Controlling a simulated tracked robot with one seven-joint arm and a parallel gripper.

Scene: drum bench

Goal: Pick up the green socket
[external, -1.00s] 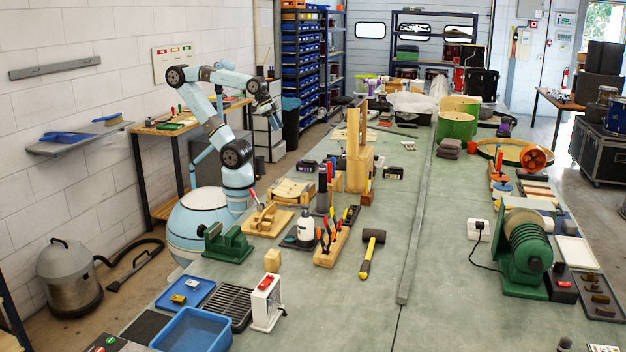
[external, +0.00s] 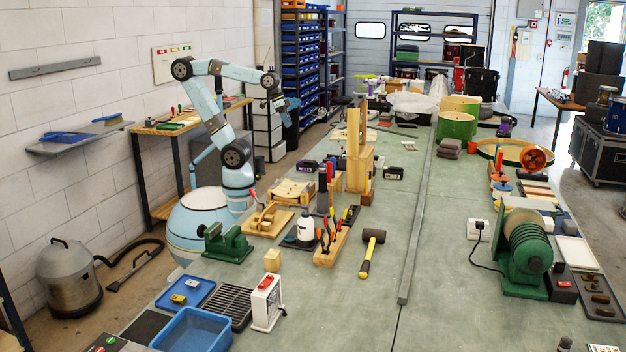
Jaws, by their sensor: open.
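I cannot pick out the green socket in this view; it is too small or hidden among the things on the bench. My gripper (external: 283,110) hangs from the end of my raised arm, pointing down, well above the left edge of the bench (external: 390,300). It is open, and I see nothing between its fingers. It is apart from everything on the bench.
A mallet (external: 370,252) lies farther right. A long grey bar (external: 418,215) runs down the bench. The bench's middle front is clear.

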